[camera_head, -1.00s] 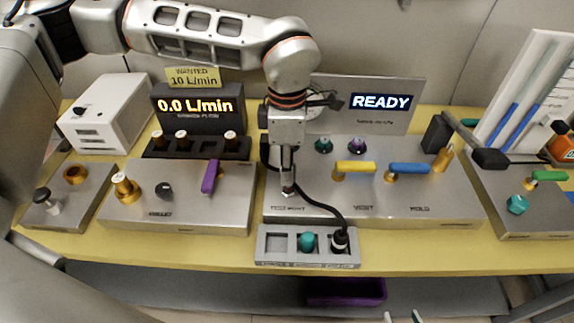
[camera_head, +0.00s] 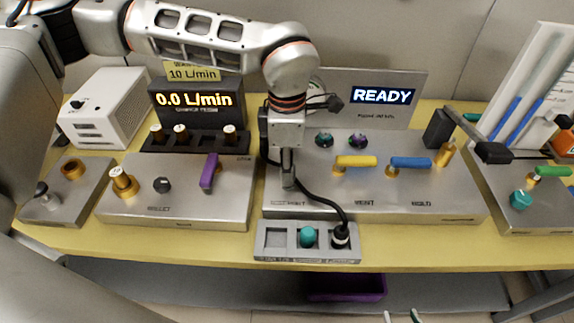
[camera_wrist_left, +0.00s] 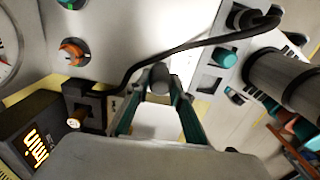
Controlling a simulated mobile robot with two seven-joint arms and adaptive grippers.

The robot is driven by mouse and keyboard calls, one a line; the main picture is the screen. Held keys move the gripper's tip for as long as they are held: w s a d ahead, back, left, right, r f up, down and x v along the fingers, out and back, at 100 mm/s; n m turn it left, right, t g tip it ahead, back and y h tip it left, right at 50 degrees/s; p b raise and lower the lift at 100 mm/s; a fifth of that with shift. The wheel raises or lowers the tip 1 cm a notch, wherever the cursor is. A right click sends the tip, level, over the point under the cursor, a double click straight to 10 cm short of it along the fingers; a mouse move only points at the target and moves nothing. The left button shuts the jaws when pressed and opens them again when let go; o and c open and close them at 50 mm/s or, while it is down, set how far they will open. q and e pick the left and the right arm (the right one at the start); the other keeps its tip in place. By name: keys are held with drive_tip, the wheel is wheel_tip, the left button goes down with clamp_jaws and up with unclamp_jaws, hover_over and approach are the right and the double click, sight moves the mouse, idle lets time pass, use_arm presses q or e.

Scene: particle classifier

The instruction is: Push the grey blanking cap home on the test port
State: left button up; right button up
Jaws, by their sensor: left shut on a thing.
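My left gripper (camera_head: 288,186) is over the front left of the READY panel, at the test port label. In the left wrist view, the grey blanking cap (camera_wrist_left: 158,76) sits between the tips of the left gripper (camera_wrist_left: 157,88), which is shut on it. The test port itself is hidden behind the gripper and cap, so I cannot tell how far the cap is seated. The tips of my right gripper (camera_head: 402,317) show at the bottom edge of the head view, apart, with nothing visible between them.
A grey tray (camera_head: 305,255) stands just in front. Its left pocket is empty, the middle one holds a teal cap (camera_head: 308,236), the right one a black plug (camera_head: 341,234) with a hose running close beside my left gripper. Yellow (camera_head: 355,161) and blue (camera_head: 411,163) handles stand to the right.

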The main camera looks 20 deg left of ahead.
use_arm(q)
drive_tip(key=shift+f, duration=0.6)
drive_tip(key=o, duration=1.1)
drive_tip(key=shift+c, duration=0.2)
drive_tip(key=shift+r, duration=0.15)
wheel_tip(320, 180, up, 12)
drive_tip(key=shift+f, duration=0.1)
